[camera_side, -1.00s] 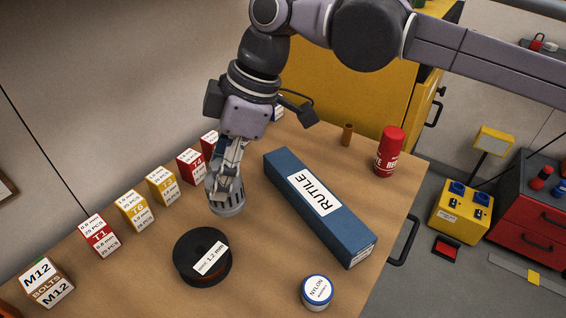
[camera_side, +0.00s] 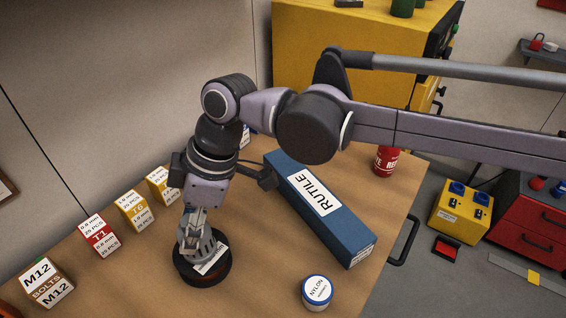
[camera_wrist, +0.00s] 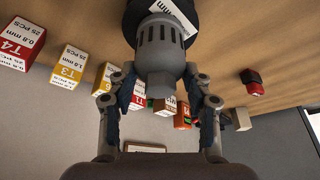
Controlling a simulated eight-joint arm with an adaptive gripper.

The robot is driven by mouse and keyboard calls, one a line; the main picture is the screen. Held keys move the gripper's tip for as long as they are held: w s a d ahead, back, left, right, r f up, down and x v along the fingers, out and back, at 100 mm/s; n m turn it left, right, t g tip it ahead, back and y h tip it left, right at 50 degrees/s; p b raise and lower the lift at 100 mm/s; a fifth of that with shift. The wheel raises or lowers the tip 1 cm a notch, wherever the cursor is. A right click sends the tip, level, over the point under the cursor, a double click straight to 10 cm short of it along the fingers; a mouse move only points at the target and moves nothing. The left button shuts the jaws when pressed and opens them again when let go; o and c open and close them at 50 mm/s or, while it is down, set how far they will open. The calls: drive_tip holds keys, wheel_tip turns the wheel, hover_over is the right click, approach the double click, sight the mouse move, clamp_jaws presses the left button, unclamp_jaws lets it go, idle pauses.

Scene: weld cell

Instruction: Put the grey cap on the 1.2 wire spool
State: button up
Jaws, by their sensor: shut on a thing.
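The 1.2 wire spool (camera_side: 215,275) is black with a white label and lies flat on the bench, at the lower middle of the side view. In the wrist view the black spool (camera_wrist: 142,14) shows at the top edge. My gripper (camera_side: 195,243) is over the spool and shut on the grey cap. In the wrist view the slotted grey cap (camera_wrist: 160,62) sits between the two fingers of my gripper (camera_wrist: 162,88). In the side view my fingers and the spool's label overlap the cap, and I cannot tell whether it touches the spool.
A long blue RUTILE box (camera_side: 330,215) lies right of the spool. A round NYLON tin (camera_side: 317,291) stands at the front right. Small labelled boxes, such as the red T1 box (camera_side: 101,234), and an M12 bolts box (camera_side: 47,283) line the left. A red can (camera_side: 386,161) stands behind.

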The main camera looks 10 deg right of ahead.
drive_tip(key=shift+f, duration=0.15)
drive_tip(key=o, duration=1.2)
drive_tip(key=v, duration=1.2)
drive_tip(key=w+d+m+t, duration=0.2)
drive_tip(key=w+d+m, duration=0.15)
drive_tip(key=d, duration=1.05)
drive_tip(key=w+d+m+t, duration=0.2)
drive_tip(key=d+m, duration=0.3)
drive_tip(key=d, duration=0.8)
drive_tip(key=s+d+f+m+t+h, duration=0.1)
drive_tip(key=s+d+f+m, duration=0.2)
drive_tip(key=d, duration=0.5)
drive_tip(key=s+d+f+m+t+h, duration=0.1)
drive_tip(key=s+d+f+m+h, duration=0.1)
drive_tip(key=d, duration=0.6)
drive_tip(key=s+d+f+m+t+h, duration=0.1)
drive_tip(key=s+d+f+m, duration=0.3)
drive_tip(key=s+d+f, duration=0.2)
drive_tip(key=shift+s+d+f+h, duration=0.3)
drive_tip(key=shift+d+f, duration=0.15)
drive_tip(key=shift+d, duration=0.75)
